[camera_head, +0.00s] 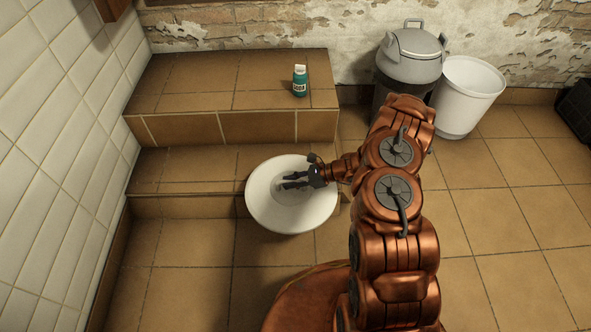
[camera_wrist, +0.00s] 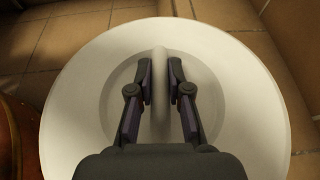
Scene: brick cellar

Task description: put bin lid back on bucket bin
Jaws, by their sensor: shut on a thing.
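The round white bin lid (camera_head: 300,216) is in front of the lower tiled step in the head view, level or nearly so. It fills most of the wrist view (camera_wrist: 75,100). My gripper (camera_head: 287,182) is over the lid's middle, its two fingers closed on both sides of the upright lid handle (camera_wrist: 160,112). I cannot tell the lid's exact height above the step and floor. The white bucket bin (camera_head: 468,92) stands upright and open on the floor at the back right, apart from the lid and beyond my arm.
A grey lidded bin (camera_head: 409,62) stands left of the bucket against the peeling brick wall. A teal bottle (camera_head: 300,82) stands on the upper step (camera_head: 200,80). A dark box (camera_head: 577,108) sits at the far right edge. The tiled floor (camera_head: 510,220) on the right is clear.

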